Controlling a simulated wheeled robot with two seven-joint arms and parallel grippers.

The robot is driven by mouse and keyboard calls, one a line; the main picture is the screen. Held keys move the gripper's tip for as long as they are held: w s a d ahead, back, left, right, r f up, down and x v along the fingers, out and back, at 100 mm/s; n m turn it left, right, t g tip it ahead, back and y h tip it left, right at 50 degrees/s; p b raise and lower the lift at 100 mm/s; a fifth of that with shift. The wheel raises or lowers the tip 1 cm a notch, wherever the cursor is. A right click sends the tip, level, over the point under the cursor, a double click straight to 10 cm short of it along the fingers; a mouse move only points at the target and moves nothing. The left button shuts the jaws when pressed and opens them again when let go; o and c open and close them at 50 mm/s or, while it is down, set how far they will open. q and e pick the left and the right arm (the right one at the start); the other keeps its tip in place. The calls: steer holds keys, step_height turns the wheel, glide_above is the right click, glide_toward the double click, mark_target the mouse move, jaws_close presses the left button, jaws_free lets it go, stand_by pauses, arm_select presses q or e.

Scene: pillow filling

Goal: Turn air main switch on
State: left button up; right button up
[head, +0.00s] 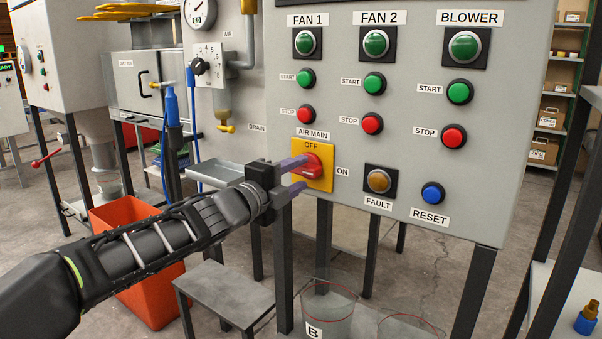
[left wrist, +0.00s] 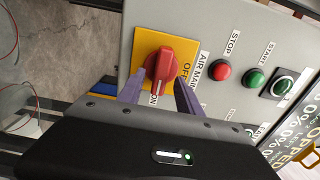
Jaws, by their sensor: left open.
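The air main switch is a red knob (head: 313,168) on a yellow plate (head: 325,153), with OFF above and ON to its right. In the left wrist view the knob (left wrist: 163,65) has its grip bar lying along the ON direction, its white mark on the ON side. My left gripper (head: 302,174) is open at the switch; its two purple fingers are above and below the knob's left part in the head view. In the left wrist view the fingers (left wrist: 157,92) lie to both sides of the knob; whether they touch it is unclear. My right gripper is out of view.
The grey panel (head: 413,160) carries FAN and BLOWER lamps, green START and red STOP buttons, a FAULT lamp (head: 380,180) and a blue RESET button (head: 432,194). Below are an orange bin (head: 115,215), a grey stool (head: 225,292) and clear containers (head: 328,310).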

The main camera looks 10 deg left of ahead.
arm_select(q)
steer(key=v, duration=0.6)
steer(key=shift+p, duration=0.35)
